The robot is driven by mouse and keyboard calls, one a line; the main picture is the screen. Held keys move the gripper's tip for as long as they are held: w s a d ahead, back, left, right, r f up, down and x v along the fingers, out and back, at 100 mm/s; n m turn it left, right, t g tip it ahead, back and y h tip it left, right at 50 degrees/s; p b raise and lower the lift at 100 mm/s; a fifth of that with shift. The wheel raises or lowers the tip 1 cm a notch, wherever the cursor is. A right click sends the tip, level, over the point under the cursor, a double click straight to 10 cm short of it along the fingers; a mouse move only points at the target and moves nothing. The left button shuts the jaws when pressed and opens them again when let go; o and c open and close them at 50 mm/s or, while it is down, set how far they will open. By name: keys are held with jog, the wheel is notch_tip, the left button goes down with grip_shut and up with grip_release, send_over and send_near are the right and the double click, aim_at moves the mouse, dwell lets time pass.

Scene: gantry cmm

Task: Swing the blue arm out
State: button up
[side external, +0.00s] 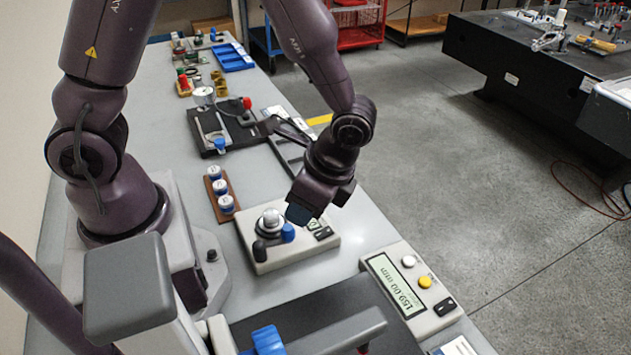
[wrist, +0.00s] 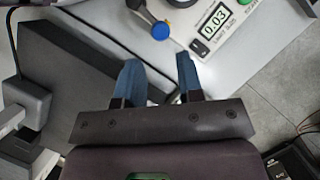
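A white gauge unit (side external: 290,246) carries a silver dome with a black knob (side external: 258,251) and a blue knob (side external: 288,232) beside it. In the wrist view the blue knob (wrist: 161,31) shows as a round blue top just beyond my fingertips, near the 0.03 display (wrist: 214,20). Another blue piece (side external: 267,340) sits by the grey device at the bottom edge of the side view. I cannot tell which blue part is the arm. My gripper (side external: 300,212) hangs above the gauge unit, apart from it. In the wrist view its blue fingers (wrist: 159,62) are spread and empty.
A 159.00 mm readout box (side external: 408,287) stands at right, next to a dark plate (side external: 315,310). A brown rack (side external: 219,195) of blue-and-white pots is left of the gauge unit. A black fixture with a red knob (side external: 222,125) stands farther back.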

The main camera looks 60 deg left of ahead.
jog(key=v, duration=0.6)
jog(key=s+a+r+n+t+h, duration=0.1)
jog(key=s+a+r+n+t, duration=0.2)
jog(key=r, duration=0.5)
jog(key=s+a+r+n+t+h, duration=0.2)
jog(key=s+a+r+n+t, duration=0.1)
jog(key=a+r+n+t, duration=0.1)
notch_tip(320, 180, up, 4)
jog(key=shift+s+a+f+n+t, duration=0.15)
jog(key=shift+s+a+n+t, duration=0.2)
jog(key=shift+n+t, duration=0.6)
